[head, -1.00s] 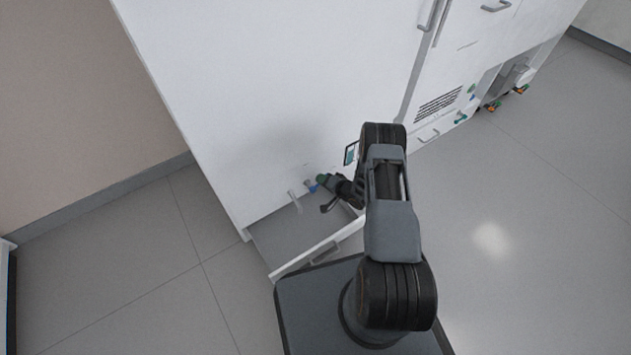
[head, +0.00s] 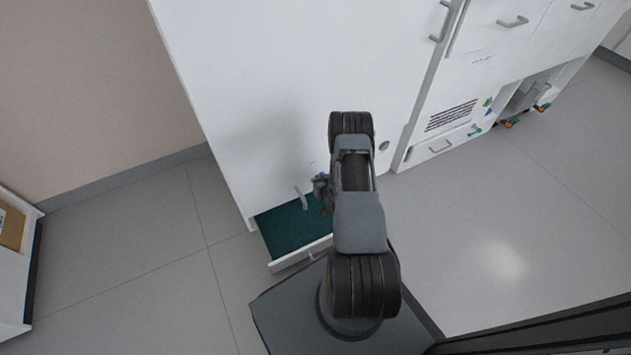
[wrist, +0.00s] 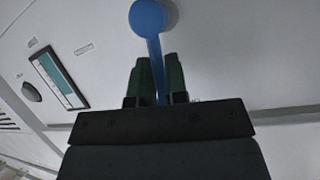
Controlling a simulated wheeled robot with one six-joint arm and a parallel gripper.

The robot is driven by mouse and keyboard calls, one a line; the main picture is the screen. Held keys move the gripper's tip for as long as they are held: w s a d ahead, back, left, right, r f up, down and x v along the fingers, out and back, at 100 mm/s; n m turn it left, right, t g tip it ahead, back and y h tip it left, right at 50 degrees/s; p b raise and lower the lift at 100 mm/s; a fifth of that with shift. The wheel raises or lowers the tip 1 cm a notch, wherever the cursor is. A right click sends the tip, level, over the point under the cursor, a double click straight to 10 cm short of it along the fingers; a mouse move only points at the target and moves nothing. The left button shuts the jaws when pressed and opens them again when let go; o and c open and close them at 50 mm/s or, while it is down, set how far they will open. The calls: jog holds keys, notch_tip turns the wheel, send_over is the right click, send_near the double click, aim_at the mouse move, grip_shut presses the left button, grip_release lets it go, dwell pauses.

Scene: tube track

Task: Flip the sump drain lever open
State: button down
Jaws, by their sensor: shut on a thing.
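The blue drain lever (wrist: 153,50) shows in the wrist view, its round end on the white cabinet front and its bar running down between my fingers. My gripper (wrist: 160,80) is shut on this bar with its two dark green fingertips, one on each side. The lower end of the bar is hidden behind the gripper body. In the head view my gripper (head: 323,190) is low at the cabinet front, mostly hidden by my arm, with a bit of blue beside it. A pale spout (head: 301,197) juts out to its left.
Below the spout, an open tray (head: 291,262) has a dark teal surface inside. The white cabinet (head: 270,90) rises above. A dark-framed panel (wrist: 58,80) is left of the lever in the wrist view. Open floor (head: 480,215) lies to the right.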

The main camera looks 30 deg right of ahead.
jog(key=shift+w+a+r+n+h, duration=0.2)
jog(key=shift+w+r+n+h, duration=0.15)
jog(key=shift+r+n+h, duration=0.25)
jog(key=shift+a+f, duration=0.1)
jog(key=c, duration=1.4)
grip_release()
jog(key=shift+o, duration=1.2)
jog(key=shift+s+a+f, duration=0.1)
jog(key=shift+a, duration=0.05)
jog(key=shift+s, duration=0.2)
jog(key=p+v, duration=0.4)
jog(key=v, duration=0.9)
jog(key=shift+s, duration=0.25)
